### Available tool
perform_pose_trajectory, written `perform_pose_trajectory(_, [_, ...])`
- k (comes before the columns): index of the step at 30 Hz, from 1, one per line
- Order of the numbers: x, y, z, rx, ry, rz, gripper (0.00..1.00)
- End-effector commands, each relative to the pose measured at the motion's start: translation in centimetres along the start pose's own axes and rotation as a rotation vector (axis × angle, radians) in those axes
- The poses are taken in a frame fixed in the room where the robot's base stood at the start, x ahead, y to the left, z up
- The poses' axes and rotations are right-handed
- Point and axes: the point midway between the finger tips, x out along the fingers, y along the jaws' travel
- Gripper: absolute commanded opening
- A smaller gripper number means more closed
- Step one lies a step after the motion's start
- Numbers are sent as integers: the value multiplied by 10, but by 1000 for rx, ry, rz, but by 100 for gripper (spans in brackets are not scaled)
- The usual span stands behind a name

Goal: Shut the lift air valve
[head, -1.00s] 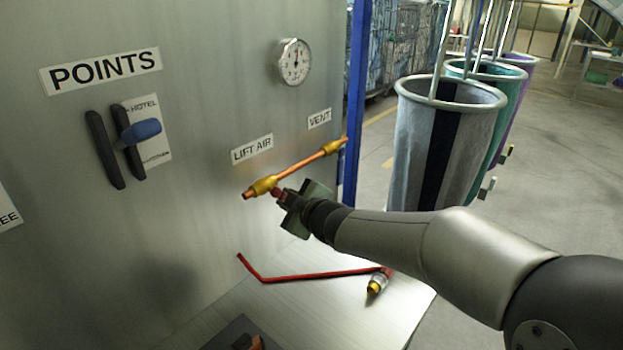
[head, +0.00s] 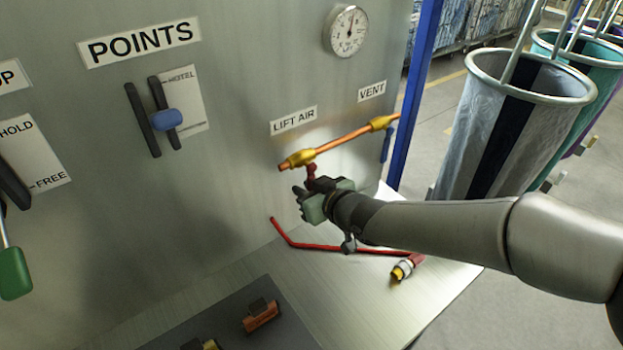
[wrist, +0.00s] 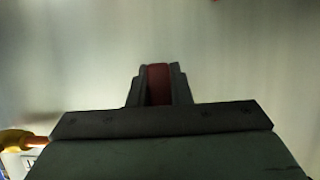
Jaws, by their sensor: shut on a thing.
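The lift air valve is a brass body (head: 299,158) on a copper pipe (head: 345,139) under the LIFT AIR label (head: 293,120). Its red handle (head: 311,172) points down from the body, across the pipe's line. My gripper (head: 302,193) is just below the valve, shut on the handle. In the wrist view the red handle (wrist: 158,84) sits between the two dark fingers. My gripper hides the handle's lower end in the head view.
A vent valve (head: 381,122) with a blue handle (head: 387,145) is at the pipe's right end. A pressure gauge (head: 346,30) is above. A red hose (head: 350,249) lies on the metal shelf (head: 330,285) below. Sling bags (head: 500,125) hang at right.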

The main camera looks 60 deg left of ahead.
Motion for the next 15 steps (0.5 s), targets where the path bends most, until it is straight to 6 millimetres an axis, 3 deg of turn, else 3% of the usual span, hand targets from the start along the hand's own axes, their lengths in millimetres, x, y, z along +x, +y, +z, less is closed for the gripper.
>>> perform_pose_trajectory(15, [0, -4, 1, 35, -2, -15, 0])
